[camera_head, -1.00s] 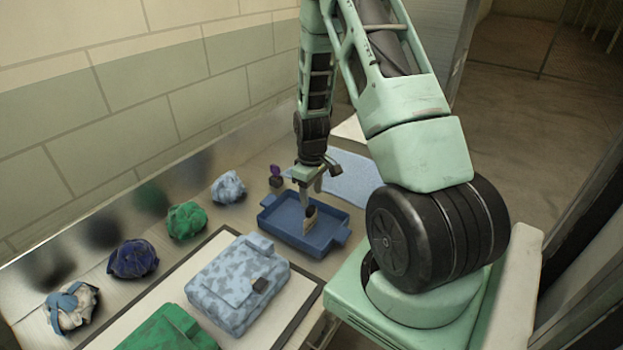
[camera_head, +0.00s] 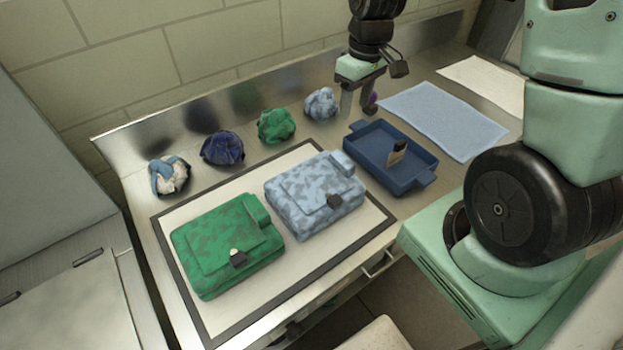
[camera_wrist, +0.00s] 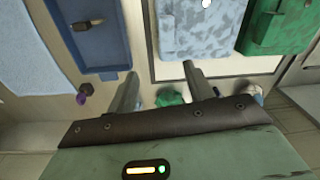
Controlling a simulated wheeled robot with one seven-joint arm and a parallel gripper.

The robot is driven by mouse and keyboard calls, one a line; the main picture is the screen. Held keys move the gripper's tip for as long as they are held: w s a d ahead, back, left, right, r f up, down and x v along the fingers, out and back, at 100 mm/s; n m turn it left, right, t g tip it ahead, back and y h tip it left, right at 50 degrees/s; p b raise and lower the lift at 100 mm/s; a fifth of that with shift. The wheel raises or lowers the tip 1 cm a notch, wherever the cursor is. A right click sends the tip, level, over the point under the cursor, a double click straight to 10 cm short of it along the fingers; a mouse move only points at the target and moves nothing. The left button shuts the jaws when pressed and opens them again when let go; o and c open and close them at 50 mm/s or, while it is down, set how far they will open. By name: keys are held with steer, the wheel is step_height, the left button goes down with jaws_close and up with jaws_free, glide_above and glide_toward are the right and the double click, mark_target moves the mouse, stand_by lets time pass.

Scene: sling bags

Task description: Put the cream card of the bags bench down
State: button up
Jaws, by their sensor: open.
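A small tan and dark piece (camera_head: 397,154) stands tilted in the blue tray (camera_head: 428,158); it also shows in the wrist view (camera_wrist: 88,24). It is the likeliest cream card, but its shape is too small to be sure. My gripper (camera_head: 357,108) is open and empty, fingers pointing down, behind and left of the tray near the back wall. It is clear of the tan piece. In the wrist view the two fingers (camera_wrist: 160,72) are apart with nothing held between them; a green bundle (camera_wrist: 170,98) shows beyond them.
A light blue camouflage bag (camera_head: 312,190) and a green bag (camera_head: 225,245) lie on a dark-edged cream board (camera_head: 345,238). Several crumpled bundles line the back. A small purple thing (camera_head: 372,102) is beside my fingers. A light blue mat (camera_head: 445,118) and white sheet (camera_head: 485,82) lie right.

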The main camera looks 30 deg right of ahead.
steer(key=s+a+r+n, duration=0.1)
steer(key=s+a+r, duration=0.15)
steer(key=a, duration=0.45)
steer(key=s+a+r+n, duration=0.1)
steer(key=s+a+r, duration=0.15)
steer(key=a, duration=0.45)
steer(key=s+a+r+n, duration=0.2)
steer(key=s+a, duration=0.8)
steer(key=s, duration=0.5)
steer(key=shift+n, duration=0.5)
steer(key=shift+w+r, duration=0.1)
